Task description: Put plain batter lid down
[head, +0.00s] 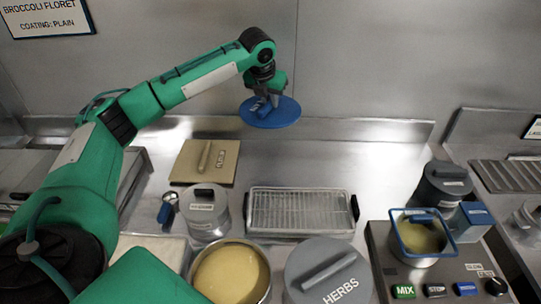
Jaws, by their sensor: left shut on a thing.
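My left gripper (267,98) is shut on the handle of a round blue lid (283,117). It holds the lid in front of the back wall, above the rear of the steel counter. I cannot tell the exact gap below the lid. An open round pot of yellow batter (230,277) stands at the front, without a lid on it. A tan square lid or board (186,171) with a bar handle and a small label lies on the counter to the left. My right gripper is out of view.
A lidded grey canister (207,222), a wire rack tray (300,212) and a large HERBS lid (328,275) stand along the front. A mixer base (385,262) with a blue-framed batter pot (426,243) is at right. The counter (375,165) behind the tray is clear.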

